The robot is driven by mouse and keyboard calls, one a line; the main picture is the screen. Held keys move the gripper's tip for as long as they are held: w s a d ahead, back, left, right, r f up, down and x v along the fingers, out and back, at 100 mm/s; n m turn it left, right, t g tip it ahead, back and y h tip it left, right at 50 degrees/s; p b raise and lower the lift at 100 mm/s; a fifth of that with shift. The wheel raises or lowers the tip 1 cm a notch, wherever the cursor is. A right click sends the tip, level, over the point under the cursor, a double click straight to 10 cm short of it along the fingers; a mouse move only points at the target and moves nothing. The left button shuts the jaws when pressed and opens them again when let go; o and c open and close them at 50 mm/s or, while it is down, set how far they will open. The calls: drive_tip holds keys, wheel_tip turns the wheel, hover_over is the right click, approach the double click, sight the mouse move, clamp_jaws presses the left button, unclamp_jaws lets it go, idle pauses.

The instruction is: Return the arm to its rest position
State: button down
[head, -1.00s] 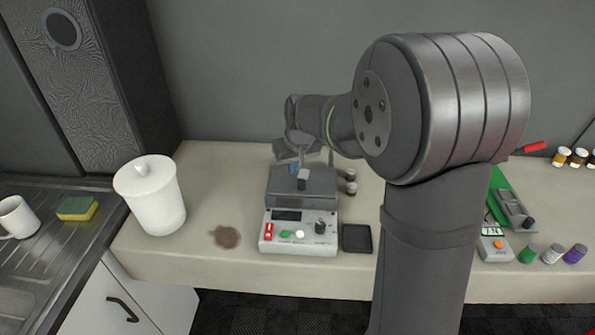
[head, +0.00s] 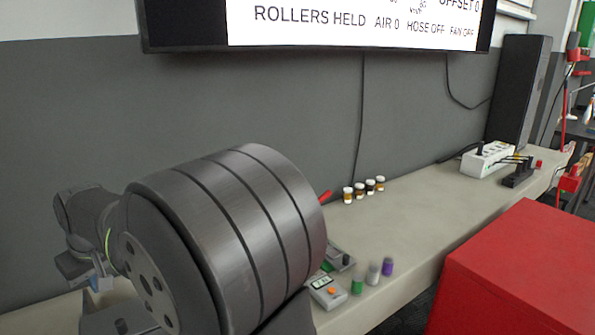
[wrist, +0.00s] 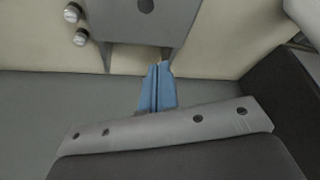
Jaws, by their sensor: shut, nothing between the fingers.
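My gripper (wrist: 158,88) shows in the wrist view with its two blue fingers together and nothing between them. In the head view my gripper (head: 98,284) is at the lower left, small and partly cut off by my own arm. It is above the bench, by a grey device (wrist: 140,25) that stands beyond the fingertips in the wrist view. I cannot tell the exact gap between the fingers and the device. My large arm joint fills the lower left of the head view and hides much of the bench there.
Several small bottles (head: 362,188) stand along the wall. Green, grey and purple jars (head: 373,274) stand by a small meter (head: 327,293). A white power strip (head: 489,160) with cables lies farther right. A red box (head: 520,265) stands at the front right. The bench (head: 420,205) between is mostly clear.

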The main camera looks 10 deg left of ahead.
drive_tip(key=x, duration=0.8)
drive_tip(key=shift+f, duration=0.4)
drive_tip(key=shift+s+f, duration=0.1)
drive_tip(key=shift+f, duration=0.55)
drive_tip(key=shift+s+d, duration=0.15)
drive_tip(key=shift+d, duration=0.35)
drive_tip(key=shift+s+d, duration=0.15)
drive_tip(key=shift+d, duration=0.4)
drive_tip(key=shift+s+d, duration=0.2)
drive_tip(key=shift+d, duration=0.2)
drive_tip(key=c, duration=0.6)
unclamp_jaws()
drive_tip(key=o, duration=0.6)
drive_tip(key=s+r+n+g+h, duration=0.1)
drive_tip(key=s+r+n, duration=0.5)
drive_tip(key=s+r, duration=0.1)
drive_tip(key=shift+d+r+h, duration=0.3)
drive_tip(key=shift+d+r, duration=0.05)
drive_tip(key=shift+r, duration=0.4)
drive_tip(key=s+d+r+n+h, duration=0.2)
drive_tip(key=s+d+r+n, duration=0.2)
drive_tip(key=s+r+n, duration=0.4)
wheel_tip(320, 180, down, 9)
drive_tip(key=w+m, duration=0.1)
drive_tip(key=shift+w, duration=0.35)
